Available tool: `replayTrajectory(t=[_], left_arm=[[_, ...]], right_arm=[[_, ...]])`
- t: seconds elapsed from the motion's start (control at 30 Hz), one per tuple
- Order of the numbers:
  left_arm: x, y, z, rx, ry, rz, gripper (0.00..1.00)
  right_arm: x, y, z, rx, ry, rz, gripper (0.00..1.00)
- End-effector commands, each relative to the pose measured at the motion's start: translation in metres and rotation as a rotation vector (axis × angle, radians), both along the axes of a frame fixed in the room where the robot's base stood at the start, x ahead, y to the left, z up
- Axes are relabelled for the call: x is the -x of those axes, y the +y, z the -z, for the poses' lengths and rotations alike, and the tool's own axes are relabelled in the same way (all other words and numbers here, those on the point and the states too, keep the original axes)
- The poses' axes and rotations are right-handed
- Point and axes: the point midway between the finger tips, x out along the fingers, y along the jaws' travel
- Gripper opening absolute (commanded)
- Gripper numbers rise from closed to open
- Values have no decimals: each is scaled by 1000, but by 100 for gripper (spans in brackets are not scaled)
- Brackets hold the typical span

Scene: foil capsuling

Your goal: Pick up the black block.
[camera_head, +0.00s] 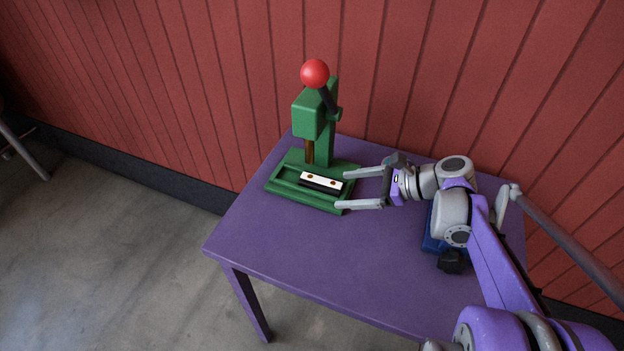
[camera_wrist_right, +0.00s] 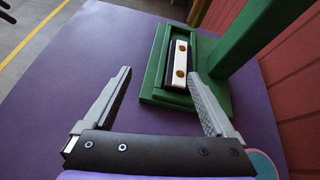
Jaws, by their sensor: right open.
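A black block (camera_head: 318,189) lies in the tray-like base of a green press (camera_head: 325,150). My left gripper is out of view.
The press has an upright column and a lever with a red ball (camera_head: 315,73) behind the block. A blue object (camera_head: 431,243) and a black knob (camera_head: 452,262) are partly hidden by my right arm. The purple table (camera_head: 290,250) is clear at front left. A red wall stands behind.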

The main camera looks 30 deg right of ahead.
Motion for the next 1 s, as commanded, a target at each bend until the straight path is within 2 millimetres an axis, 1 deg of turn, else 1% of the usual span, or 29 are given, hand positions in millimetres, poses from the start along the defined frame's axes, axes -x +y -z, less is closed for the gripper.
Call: replayTrajectory(t=[0.03,0.1,0.17,0.43,0.67,0.9,1.0], left_arm=[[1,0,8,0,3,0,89],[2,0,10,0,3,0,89],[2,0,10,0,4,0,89],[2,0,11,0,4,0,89],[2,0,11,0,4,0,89],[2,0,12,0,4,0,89],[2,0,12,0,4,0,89]], right_arm=[[-1,-15,1,-64,3,43,90],[-3,-25,-4,-126,7,76,90],[-6,-26,-5,-154,8,86,90],[-35,-1,8,-163,9,86,90],[-49,8,16,-160,8,89,90],[-76,25,32,-160,8,87,90],[-81,30,35,-160,7,88,90]])
